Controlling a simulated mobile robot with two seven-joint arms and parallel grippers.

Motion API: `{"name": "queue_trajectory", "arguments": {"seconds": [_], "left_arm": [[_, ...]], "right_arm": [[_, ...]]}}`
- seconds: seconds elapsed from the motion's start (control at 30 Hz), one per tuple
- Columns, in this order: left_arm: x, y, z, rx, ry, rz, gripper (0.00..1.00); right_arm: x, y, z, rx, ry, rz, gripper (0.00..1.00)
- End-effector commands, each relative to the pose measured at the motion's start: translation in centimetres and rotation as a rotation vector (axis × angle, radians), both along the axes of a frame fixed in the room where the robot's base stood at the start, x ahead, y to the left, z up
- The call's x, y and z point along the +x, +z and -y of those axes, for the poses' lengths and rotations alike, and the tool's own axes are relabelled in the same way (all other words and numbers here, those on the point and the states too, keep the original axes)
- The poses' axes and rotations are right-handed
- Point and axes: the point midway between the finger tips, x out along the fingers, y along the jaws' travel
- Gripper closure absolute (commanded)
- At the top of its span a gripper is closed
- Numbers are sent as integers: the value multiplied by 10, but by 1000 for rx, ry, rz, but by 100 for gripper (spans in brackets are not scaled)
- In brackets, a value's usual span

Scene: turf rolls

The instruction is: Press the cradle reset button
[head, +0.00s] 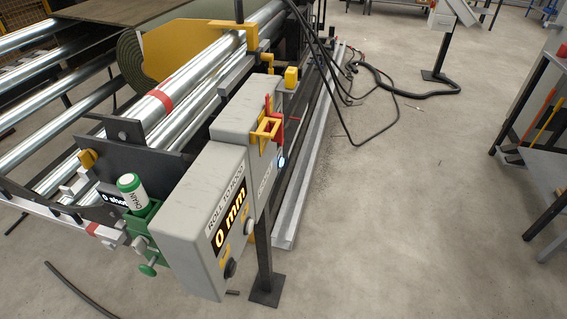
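A grey control box (188,230) stands at the near end of the roller machine, with a lit display (229,222) reading "0 mm". A dark round knob or button (231,268) is low on its face. A second grey box (233,124) adjoins it behind, with a small lit blue-white round part (281,162) on its right side and a label below that is too small to read. I cannot tell which of these is the cradle reset button. Neither of my grippers is in view.
A yellow bracket with a red lever (268,127) sticks out above the lit part. A dark post (264,245) on a floor plate stands below the boxes. Black cables (345,100) hang to the right. A workbench (538,170) is at far right. Open concrete floor lies between.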

Motion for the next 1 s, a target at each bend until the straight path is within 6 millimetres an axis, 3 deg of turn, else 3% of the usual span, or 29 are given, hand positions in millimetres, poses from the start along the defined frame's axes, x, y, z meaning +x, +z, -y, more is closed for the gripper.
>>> {"name": "queue_trajectory", "arguments": {"seconds": [0.07, 0.47, 1.0], "left_arm": [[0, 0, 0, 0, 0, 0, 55], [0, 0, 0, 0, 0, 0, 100], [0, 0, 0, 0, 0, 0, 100]], "right_arm": [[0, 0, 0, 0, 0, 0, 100], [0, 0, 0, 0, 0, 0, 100], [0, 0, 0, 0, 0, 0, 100]]}}
